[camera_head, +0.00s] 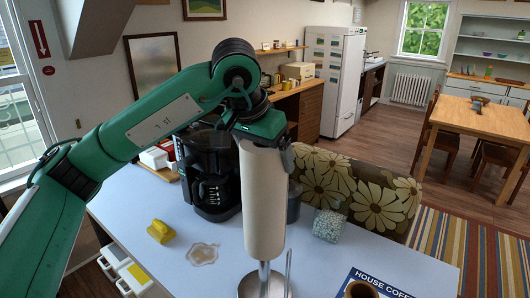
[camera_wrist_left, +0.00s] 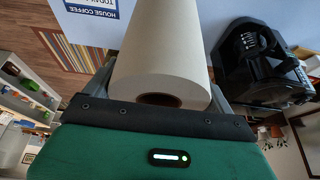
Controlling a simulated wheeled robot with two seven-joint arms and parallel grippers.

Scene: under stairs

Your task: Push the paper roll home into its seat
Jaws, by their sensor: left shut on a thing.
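The paper roll (camera_head: 264,200) is an upright cream cylinder in the middle of the head view. My left gripper (camera_head: 262,135) is shut on its upper end from above. In the left wrist view the roll (camera_wrist_left: 165,40) sits between the fingers, its round core hole facing the camera. Below it stands a metal paper roll holder (camera_head: 250,288) with a round base. A short length of its post shows between the roll's lower end and the base, so the roll is above the base. How far the post reaches inside the roll is hidden. My right gripper is not in view.
On the pale table, a black coffee maker (camera_head: 210,180) stands close left of the roll. A speckled box (camera_head: 329,225), a House Coffee sheet (camera_head: 375,278) and a cup (camera_head: 360,290) are right.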

